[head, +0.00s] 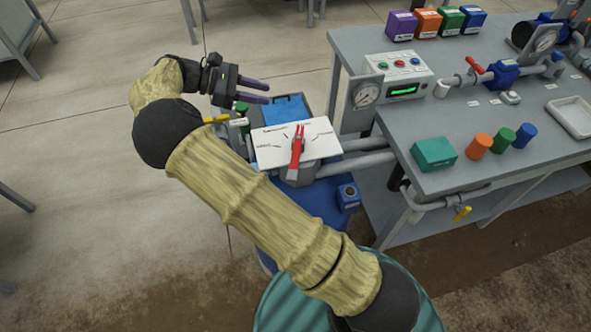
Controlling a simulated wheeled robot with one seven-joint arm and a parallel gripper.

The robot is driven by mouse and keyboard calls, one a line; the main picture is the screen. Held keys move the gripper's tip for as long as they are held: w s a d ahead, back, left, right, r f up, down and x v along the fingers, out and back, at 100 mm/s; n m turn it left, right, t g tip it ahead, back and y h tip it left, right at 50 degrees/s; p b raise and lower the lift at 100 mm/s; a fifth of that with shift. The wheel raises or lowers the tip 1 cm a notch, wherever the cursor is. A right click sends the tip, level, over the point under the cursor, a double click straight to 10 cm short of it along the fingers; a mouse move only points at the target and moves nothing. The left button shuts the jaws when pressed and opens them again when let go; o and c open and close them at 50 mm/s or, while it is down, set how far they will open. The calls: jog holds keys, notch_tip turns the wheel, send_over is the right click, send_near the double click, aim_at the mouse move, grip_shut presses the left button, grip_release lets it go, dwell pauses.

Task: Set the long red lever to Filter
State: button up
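The long red lever (297,153) sits on a white dial plate (268,146) with dark markings around it, on top of a grey valve body above a blue tank. The plate's lettering is too small to read, so I cannot tell which mark says Filter. My gripper (268,92) is up and left of the plate, apart from the lever. Its two dark purple fingers point right with a gap between them, and nothing shows between them.
A grey bench (470,130) at the right holds a control box (400,75), a gauge (365,93), a shorter red lever (475,67) and coloured blocks. Grey pipes (355,165) run from the valve to the bench. A yellow handle (216,119) is left of the plate.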

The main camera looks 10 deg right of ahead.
jog(key=s+d+f+m+y, duration=0.2)
jog(key=s+d+m+y, duration=0.15)
jog(key=d, duration=0.25)
jog(key=s+d+f+m+y, duration=0.2)
jog(key=s+d+f+y, duration=0.15)
jog(key=d, duration=0.25)
jog(key=s+m+t+y+b, duration=0.25)
jog(key=s+m+y, duration=0.4)
jog(key=s, duration=0.45)
jog(key=s+f+m+t+b, duration=0.2)
jog(key=s+f+m+b, duration=0.1)
jog(key=s+f+b, duration=0.2)
notch_tip(320, 180, down, 3)
jog(key=shift+f+m+b, duration=0.2)
jog(key=shift+m+b, duration=0.2)
jog(key=shift+b, duration=0.85)
jog(key=shift+s+d, duration=0.1)
